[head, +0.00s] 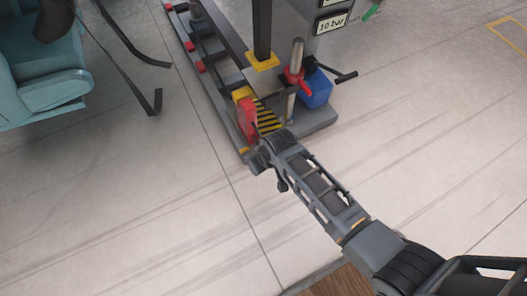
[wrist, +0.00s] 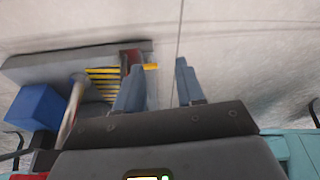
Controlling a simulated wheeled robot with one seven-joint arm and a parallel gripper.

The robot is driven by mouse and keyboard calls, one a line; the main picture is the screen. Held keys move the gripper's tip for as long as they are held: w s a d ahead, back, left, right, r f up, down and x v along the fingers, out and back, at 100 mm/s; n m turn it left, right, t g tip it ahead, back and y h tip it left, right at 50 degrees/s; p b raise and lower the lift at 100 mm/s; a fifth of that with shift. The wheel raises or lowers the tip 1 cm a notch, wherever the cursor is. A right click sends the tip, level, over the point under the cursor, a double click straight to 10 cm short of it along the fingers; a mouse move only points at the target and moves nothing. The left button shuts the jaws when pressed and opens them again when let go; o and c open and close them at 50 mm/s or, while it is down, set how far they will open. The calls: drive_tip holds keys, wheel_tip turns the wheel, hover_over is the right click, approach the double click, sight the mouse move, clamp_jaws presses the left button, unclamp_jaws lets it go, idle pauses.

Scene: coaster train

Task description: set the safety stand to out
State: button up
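A red upright part (head: 248,118), which looks like the safety stand, is at the near left corner of the grey machine base (head: 317,122). It stands beside a yellow-and-black striped plate (head: 268,120). In the wrist view the red part (wrist: 132,56) is partly hidden behind the left finger, with the striped plate (wrist: 103,84) left of it. My gripper (wrist: 159,82) is open, with nothing between its two fingers. In the head view my gripper (head: 257,143) is at the near end of the base, close to the red part; I cannot tell whether they touch.
A blue box (head: 316,90) and a metal post with a red collar (head: 296,70) stand on the base. A dark column (head: 262,30) rises behind. A teal seat (head: 45,75) with hanging black straps is at the left. The floor (head: 150,200) in front is clear.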

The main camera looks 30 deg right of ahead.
drive_tip(key=w+d+g+b, duration=0.1)
drive_tip(key=w+d, duration=0.1)
drive_tip(key=w, duration=0.1)
drive_tip(key=w+d+f+g+h+b, duration=0.1)
drive_tip(key=w+d+b, duration=0.1)
drive_tip(key=w, duration=0.1)
drive_tip(key=w+d+f+g+b, duration=0.1)
drive_tip(key=w+d, duration=0.1)
drive_tip(key=w, duration=0.1)
drive_tip(key=shift+d+b, duration=0.1)
drive_tip(key=shift+b, duration=0.2)
wheel_tip(320, 180, down, 8)
drive_tip(key=b, duration=0.4)
drive_tip(key=shift+r, duration=0.25)
drive_tip(key=shift+c, duration=0.3)
drive_tip(key=c, duration=0.6)
clamp_jaws()
drive_tip(key=shift+n, duration=0.3)
